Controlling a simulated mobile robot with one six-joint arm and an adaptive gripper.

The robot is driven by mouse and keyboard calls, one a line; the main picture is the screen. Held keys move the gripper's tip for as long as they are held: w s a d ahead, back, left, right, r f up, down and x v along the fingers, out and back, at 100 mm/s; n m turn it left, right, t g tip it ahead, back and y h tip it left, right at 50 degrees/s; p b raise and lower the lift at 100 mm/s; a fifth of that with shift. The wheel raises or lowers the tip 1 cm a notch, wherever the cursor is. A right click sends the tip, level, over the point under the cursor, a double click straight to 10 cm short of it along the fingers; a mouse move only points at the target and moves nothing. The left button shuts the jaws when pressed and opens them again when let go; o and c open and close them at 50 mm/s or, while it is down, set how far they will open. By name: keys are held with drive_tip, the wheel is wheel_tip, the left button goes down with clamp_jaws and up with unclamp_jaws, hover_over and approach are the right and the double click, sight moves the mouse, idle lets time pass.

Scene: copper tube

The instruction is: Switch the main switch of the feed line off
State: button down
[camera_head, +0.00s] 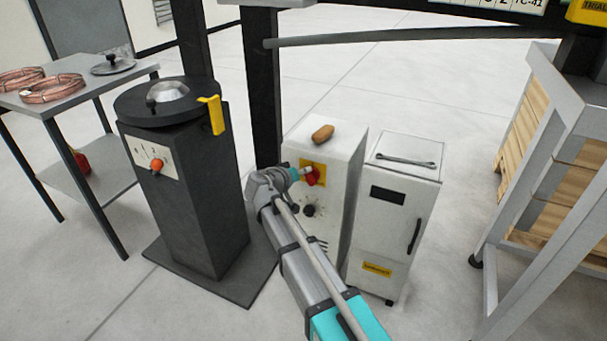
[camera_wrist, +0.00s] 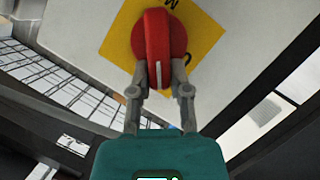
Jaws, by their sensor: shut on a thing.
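The main switch is a red rotary knob (camera_head: 313,176) on a yellow plate (camera_head: 318,167), on the front of a white cabinet (camera_head: 345,150). My gripper (camera_head: 303,174) reaches the knob from the left in the head view. In the wrist view the red knob (camera_wrist: 158,45) lies between the two grey fingers of my gripper (camera_wrist: 160,82), which are shut on it. A white mark shows on the knob's near edge. The yellow plate (camera_wrist: 205,40) around it has dark lettering, partly hidden by the knob and a finger.
A small black knob (camera_head: 309,210) sits below the switch. A brown object (camera_head: 323,133) lies on the cabinet top. A second white unit (camera_head: 390,220) stands close on the right. A black pedestal (camera_head: 195,190) with a yellow handle (camera_head: 214,114) stands left. A table (camera_head: 75,94) holds copper coils (camera_head: 52,89).

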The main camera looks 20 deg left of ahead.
drive_tip(key=n+h+b, duration=0.1)
drive_tip(key=n+b, duration=0.1)
drive_tip(key=f+n+t+h+b, duration=0.1)
drive_tip(key=n+b, duration=0.1)
drive_tip(key=n, duration=0.1)
drive_tip(key=a+f+n+t+h+b, duration=0.1)
drive_tip(key=n+b, duration=0.2)
drive_tip(key=shift+w, duration=0.4)
idle(0.4)
drive_tip(key=c, duration=0.6)
unclamp_jaws()
drive_tip(key=shift+f, duration=0.1)
drive_tip(key=shift+s, duration=0.25)
